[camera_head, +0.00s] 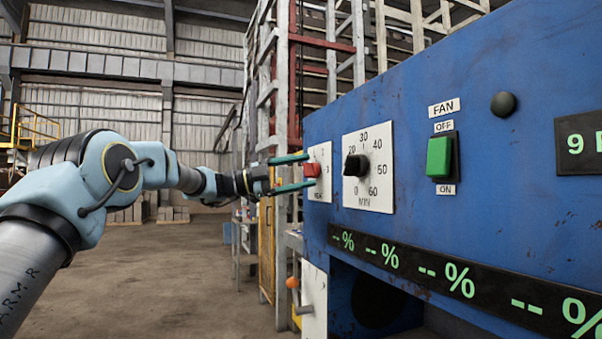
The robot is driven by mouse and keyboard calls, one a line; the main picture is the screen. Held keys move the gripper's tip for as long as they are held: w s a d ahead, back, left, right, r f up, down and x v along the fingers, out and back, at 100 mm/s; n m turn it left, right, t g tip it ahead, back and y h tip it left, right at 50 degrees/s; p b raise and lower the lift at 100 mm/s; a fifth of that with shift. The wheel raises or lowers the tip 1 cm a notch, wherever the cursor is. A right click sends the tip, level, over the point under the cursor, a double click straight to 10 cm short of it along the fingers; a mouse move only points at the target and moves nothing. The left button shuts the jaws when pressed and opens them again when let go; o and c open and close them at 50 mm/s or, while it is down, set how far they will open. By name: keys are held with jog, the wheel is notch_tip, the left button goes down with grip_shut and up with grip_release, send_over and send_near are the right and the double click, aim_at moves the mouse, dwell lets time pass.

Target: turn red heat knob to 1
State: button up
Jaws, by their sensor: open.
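The red heat knob (312,170) sits on a small white dial plate (321,186) at the left end of the blue panel. The plate's marks are too small to read, so I cannot tell the knob's setting. My gripper (306,173) reaches in from the left, its two green fingers apart. One finger is above the red knob and the other below it. The fingertips reach close to the plate; I cannot tell whether they touch the knob.
Right of the red knob is a black timer knob (356,165) on a white minute dial. Further right are a green fan switch (439,157) and a dark round button (503,104). A black percent display strip (455,278) runs below. Open floor lies left of the panel.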

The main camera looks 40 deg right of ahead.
jog(key=b+v, duration=0.2)
jog(key=v, duration=0.8)
jog(key=shift+w+a+b, duration=0.3)
jog(key=shift+b, duration=0.05)
jog(key=shift+f, duration=0.1)
